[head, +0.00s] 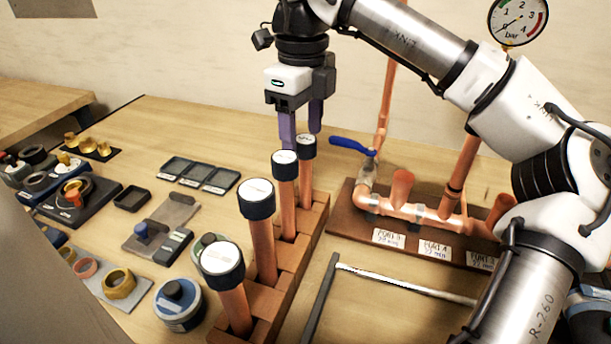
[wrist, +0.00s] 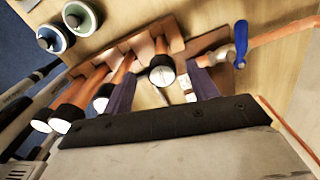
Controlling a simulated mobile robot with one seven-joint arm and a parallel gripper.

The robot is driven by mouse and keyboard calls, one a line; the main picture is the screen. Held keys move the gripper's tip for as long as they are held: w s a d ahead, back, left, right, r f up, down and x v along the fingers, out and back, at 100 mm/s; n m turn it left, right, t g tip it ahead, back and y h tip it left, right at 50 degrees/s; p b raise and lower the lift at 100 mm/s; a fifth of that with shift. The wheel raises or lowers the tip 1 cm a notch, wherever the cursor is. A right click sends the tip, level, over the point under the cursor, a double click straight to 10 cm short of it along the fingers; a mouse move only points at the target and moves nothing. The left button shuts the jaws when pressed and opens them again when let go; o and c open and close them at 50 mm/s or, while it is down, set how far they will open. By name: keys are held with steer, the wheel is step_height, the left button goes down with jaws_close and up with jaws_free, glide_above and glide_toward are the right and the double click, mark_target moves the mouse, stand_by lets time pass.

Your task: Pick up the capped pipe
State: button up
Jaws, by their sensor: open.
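Several copper pipes with dark, white-topped caps stand upright in a wooden block rack (head: 318,213). The nearest capped pipe (head: 236,300) and the second (head: 262,245) are clear of my gripper. The third (head: 287,200) and the farthest capped pipe (head: 306,178) stand by my fingertips. My gripper (head: 301,132) is open, pointing down at the rack's far end. In the wrist view, the farthest capped pipe (wrist: 162,72) shows between the purple fingers of my gripper (wrist: 161,88), with its cap toward the camera. I cannot tell whether a finger touches it.
A copper manifold (head: 418,212) with a blue lever (head: 348,146) stands on a brown board right of the rack. A metal rod frame (head: 400,284) lies in front of it. Small trays (head: 200,174), fittings and a round blue tin (head: 180,304) fill the left side.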

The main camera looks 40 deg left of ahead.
mark_target(306, 155)
steer(key=shift+w+d+f+p, duration=0.15)
steer(key=shift+f+p, duration=0.45)
steer(key=shift+f, duration=2.1)
steer(key=c, duration=1.1)
